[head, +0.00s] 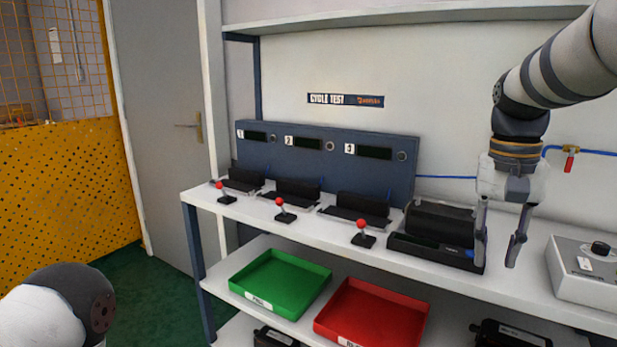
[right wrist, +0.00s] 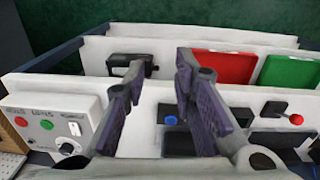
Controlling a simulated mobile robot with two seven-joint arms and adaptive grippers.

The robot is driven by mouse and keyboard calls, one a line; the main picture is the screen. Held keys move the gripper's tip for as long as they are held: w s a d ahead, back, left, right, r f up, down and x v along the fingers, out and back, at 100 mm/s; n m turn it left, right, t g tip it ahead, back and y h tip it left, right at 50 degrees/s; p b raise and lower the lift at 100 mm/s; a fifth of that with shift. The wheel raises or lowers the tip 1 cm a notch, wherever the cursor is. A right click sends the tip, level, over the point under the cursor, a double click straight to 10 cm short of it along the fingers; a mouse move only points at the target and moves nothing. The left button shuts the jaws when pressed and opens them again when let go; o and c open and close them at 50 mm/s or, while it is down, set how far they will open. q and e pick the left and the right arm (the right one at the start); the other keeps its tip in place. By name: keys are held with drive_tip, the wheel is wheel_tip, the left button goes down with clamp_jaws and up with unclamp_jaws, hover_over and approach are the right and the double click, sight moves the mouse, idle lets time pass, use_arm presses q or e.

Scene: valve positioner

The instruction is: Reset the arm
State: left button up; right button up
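My right gripper (head: 496,258) points down over the workbench, just right of the black tray. Its two fingers are apart and nothing is between them. It also shows open and empty in the right wrist view (right wrist: 160,62), with the bench below. My right arm comes in from the upper right in the head view. In the head view only a rounded white and dark part of my left arm (head: 62,308) shows at the lower left. My left gripper is out of the frames.
A black device (head: 440,224) sits in a black tray (head: 400,243) on the bench (head: 530,275). Several red-knobbed levers stand before a blue test panel (head: 290,160). A control box (head: 585,270) is at right. Green (head: 280,283) and red (head: 370,318) trays lie on the lower shelf.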

wheel_tip(320, 180, down, 17)
drive_tip(key=n+g, duration=0.1)
drive_tip(key=s+f+n, duration=0.1)
drive_tip(key=s+f, duration=0.8)
drive_tip(key=f, duration=0.4)
drive_tip(key=s+a+f+n, duration=0.2)
drive_tip(key=s+f, duration=0.6)
drive_tip(key=s, duration=0.6)
use_arm(q)
drive_tip(key=shift+w+d+f, duration=0.1)
drive_tip(key=shift+w+f, duration=0.05)
drive_tip(key=shift+w, duration=0.8)
use_arm(e)
drive_tip(key=s+a+n+g, duration=0.1)
drive_tip(key=s+a, duration=0.2)
drive_tip(key=s, duration=1)
drive_tip(key=shift+s+a+n+y, duration=0.3)
drive_tip(key=shift+s+a, duration=0.05)
drive_tip(key=shift+s, duration=0.05)
drive_tip(key=shift+f, duration=0.15)
